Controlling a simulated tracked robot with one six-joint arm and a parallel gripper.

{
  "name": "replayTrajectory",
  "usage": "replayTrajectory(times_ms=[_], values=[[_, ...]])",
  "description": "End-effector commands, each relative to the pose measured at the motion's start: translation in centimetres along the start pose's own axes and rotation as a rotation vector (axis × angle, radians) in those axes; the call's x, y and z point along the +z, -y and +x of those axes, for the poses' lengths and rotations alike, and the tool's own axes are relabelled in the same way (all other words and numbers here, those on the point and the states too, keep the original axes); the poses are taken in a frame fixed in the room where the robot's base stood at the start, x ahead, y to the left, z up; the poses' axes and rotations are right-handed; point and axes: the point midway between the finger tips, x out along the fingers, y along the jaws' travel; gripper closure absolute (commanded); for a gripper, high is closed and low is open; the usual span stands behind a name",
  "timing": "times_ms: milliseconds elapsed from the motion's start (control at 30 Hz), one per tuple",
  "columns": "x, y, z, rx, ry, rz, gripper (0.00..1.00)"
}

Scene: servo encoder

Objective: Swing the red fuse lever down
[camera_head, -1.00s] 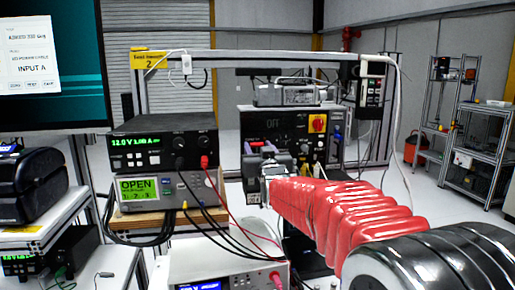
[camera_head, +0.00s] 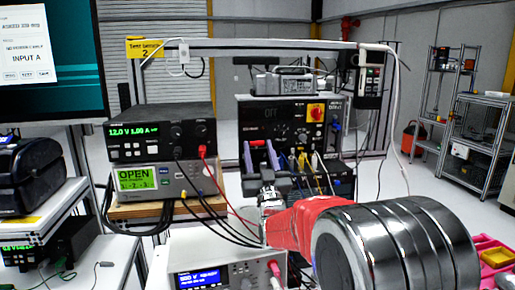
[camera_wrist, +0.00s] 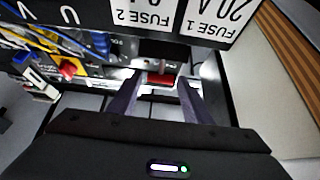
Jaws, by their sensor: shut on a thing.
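The red fuse lever (camera_wrist: 161,80) shows in the wrist view as a short red bar below the FUSE 1 and FUSE 2 labels. My gripper (camera_wrist: 160,82) has its two dark fingers on either side of the bar and is shut on it. In the head view my gripper (camera_head: 261,152) is at the lower left front of the black panel (camera_head: 285,112), fingers pointing up. A bit of red shows between the fingertips there. The lever's exact tilt and its pivot are hard to make out.
Colored cables and plugs (camera_wrist: 40,60) sit left of the lever in the wrist view. A red-yellow rotary switch (camera_head: 316,112) is on the panel. Stacked instruments (camera_head: 160,135) with black and red leads stand to the left. A white instrument (camera_head: 225,262) stands below my gripper.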

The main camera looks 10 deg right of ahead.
Motion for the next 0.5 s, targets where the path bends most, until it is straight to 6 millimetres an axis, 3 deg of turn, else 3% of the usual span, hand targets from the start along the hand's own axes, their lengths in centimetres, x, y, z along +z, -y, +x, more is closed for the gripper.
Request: replayTrajectory(times_ms=[500], values=[[3.4,0.0,-3.5,0.000,0.023,0.000,0.95]])
